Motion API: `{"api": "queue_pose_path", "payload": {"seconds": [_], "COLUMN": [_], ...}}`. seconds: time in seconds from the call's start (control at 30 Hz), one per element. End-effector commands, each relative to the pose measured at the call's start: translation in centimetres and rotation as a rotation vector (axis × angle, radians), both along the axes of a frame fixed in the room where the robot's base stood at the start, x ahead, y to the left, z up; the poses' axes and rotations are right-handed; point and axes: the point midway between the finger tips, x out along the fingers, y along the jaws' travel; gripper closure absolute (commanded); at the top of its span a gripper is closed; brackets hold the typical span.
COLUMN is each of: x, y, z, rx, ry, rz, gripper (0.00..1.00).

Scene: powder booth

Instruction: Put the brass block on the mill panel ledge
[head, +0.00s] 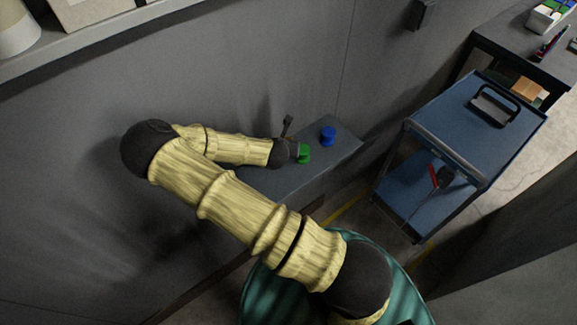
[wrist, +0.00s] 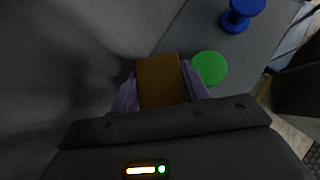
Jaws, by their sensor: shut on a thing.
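The brass block (wrist: 158,78) is brown-gold and sits between the purple fingers of my gripper (wrist: 160,88), which is shut on it. In the head view my gripper (head: 292,150) is at the grey ledge (head: 344,147) along the wall, and the block is hidden there. The ledge also shows in the wrist view (wrist: 205,32), beyond and around the block. I cannot tell whether the block touches the ledge or hangs just above it.
A green spool-shaped piece (head: 304,154) stands close to the right of my gripper; in the wrist view (wrist: 210,68) it is right beside the right finger. A blue spool (head: 328,136) stands farther along. A blue cart (head: 470,125) is to the right.

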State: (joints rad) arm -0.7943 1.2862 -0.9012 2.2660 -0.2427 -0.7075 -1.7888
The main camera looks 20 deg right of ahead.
Motion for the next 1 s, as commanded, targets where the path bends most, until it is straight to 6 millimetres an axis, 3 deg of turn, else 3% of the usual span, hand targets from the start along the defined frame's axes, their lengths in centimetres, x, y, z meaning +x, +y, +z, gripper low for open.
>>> {"api": "queue_pose_path", "payload": {"seconds": [0.27,0.6,1.0], "x": [0.2,-2.1,-2.8], "y": [-1.3,-0.8,-0.4], "z": [2.1,4.1,4.5], "rx": [0.006,0.0,-0.002], "ry": [-0.005,-0.003,0.0], "rz": [-0.294,-0.697,-0.771], "gripper": [0.9,0.9,0.9]}}
